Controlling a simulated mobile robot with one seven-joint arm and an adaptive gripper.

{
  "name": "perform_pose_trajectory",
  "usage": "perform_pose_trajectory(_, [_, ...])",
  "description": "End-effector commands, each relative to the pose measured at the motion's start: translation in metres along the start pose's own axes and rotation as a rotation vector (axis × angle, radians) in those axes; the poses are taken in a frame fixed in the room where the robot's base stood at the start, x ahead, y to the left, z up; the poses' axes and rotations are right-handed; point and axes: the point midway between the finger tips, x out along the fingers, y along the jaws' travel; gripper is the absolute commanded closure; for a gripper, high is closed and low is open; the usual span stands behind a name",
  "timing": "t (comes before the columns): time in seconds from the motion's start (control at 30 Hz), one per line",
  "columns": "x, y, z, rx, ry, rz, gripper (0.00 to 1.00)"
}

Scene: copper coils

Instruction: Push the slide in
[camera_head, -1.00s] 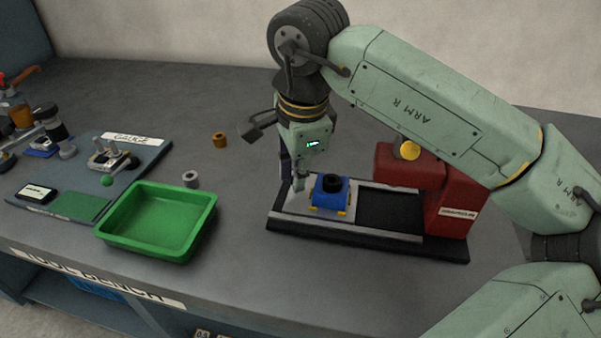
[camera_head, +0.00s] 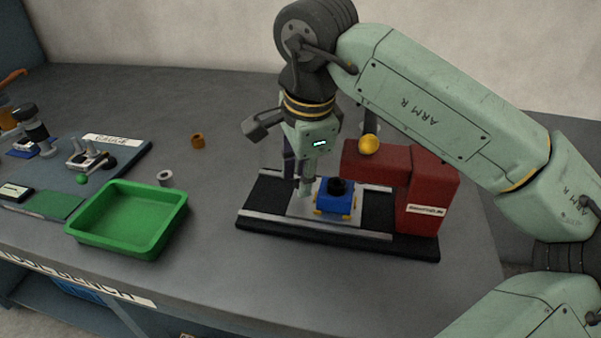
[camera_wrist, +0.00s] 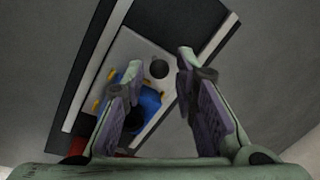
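The slide (camera_head: 297,207) is a light plate on a black-based rail track (camera_head: 262,222). It carries a blue block (camera_head: 335,203) with yellow corners and a black round top. Bare black track shows to its left, and a shorter dark stretch lies between it and the red press (camera_head: 424,190). My gripper (camera_head: 305,190) points down at the slide's left part, left of the block. Contact with the knob cannot be told.
The press has a yellow ball (camera_head: 368,144) on its top. A green tray (camera_head: 128,220) stands left, with a grey ring (camera_head: 165,178) and a copper coil (camera_head: 198,140) near it. A gauge board (camera_head: 110,165) lies further left. Bench between tray and track is clear.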

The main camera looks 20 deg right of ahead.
Motion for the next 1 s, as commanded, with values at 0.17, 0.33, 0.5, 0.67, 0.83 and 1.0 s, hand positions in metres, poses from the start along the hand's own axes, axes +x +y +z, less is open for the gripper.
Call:
perform_pose_trajectory(0.17, [0.001,0.001,0.000,-0.001,0.000,0.002,0.64])
perform_pose_trajectory(0.33, [0.001,0.001,0.000,-0.001,0.000,0.003,0.64])
perform_pose_trajectory(0.5, [-0.008,0.000,0.000,0.000,0.001,0.002,0.64])
perform_pose_trajectory(0.67, [-0.037,0.000,0.000,0.000,0.002,0.000,0.64])
perform_pose_trajectory(0.83, [-0.074,0.000,0.001,-0.001,0.001,0.000,0.64])
perform_pose_trajectory(1.0, [-0.103,0.000,0.001,0.000,0.001,0.001,0.64])
